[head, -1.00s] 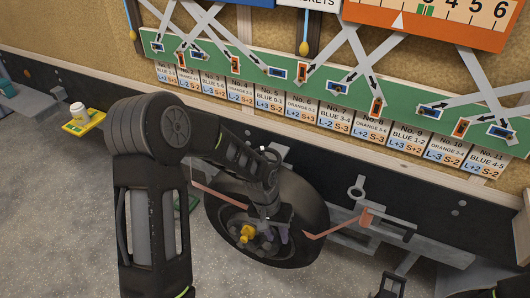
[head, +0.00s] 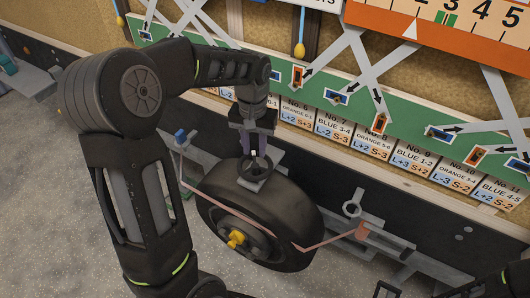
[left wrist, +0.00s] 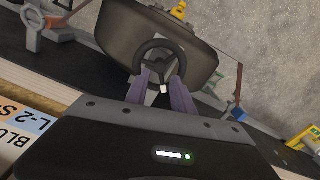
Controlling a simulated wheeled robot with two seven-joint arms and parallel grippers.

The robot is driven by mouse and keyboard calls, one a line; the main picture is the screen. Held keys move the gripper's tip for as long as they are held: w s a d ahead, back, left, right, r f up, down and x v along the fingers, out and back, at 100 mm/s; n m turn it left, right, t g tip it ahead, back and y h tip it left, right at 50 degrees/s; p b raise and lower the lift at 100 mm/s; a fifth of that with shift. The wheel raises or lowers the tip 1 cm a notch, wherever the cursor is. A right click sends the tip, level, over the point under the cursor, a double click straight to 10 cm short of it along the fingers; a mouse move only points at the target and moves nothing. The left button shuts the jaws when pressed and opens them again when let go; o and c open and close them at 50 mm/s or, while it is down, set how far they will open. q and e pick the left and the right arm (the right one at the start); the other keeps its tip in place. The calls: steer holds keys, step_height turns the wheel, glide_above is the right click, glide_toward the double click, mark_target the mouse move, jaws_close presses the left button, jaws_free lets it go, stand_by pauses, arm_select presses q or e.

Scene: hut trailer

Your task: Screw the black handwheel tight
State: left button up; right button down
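The black handwheel (head: 254,173) sits over the top of the dark tyre (head: 270,205), below my left gripper. It also shows in the left wrist view (left wrist: 163,47), with its round rim, spokes and a small white mark near its close edge. My left gripper (head: 257,150) points down at it. In the left wrist view its two purple fingers (left wrist: 163,84) stand apart at the near side of the rim, with the hub between their lines. Whether they touch the handwheel is hard to tell. My right gripper is not clearly seen; only a dark arm part shows at the lower right.
A yellow knob (head: 236,239) is at the tyre's hub. A thin reddish bar (head: 325,244) runs around the tyre's front. A grey ring bracket (head: 352,210) stands to the right, against the dark wall panel. Grey floor (head: 60,200) is open at the left.

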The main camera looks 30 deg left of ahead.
mark_target(255, 165)
arm_select(q)
steer(key=shift+w, duration=0.15)
steer(key=shift+s+r, duration=0.1)
steer(key=shift+s, duration=0.15)
steer(key=shift+f+p, duration=0.5)
steer(key=shift+f, duration=3.45)
jaws_close()
steer(key=shift+w, duration=0.1)
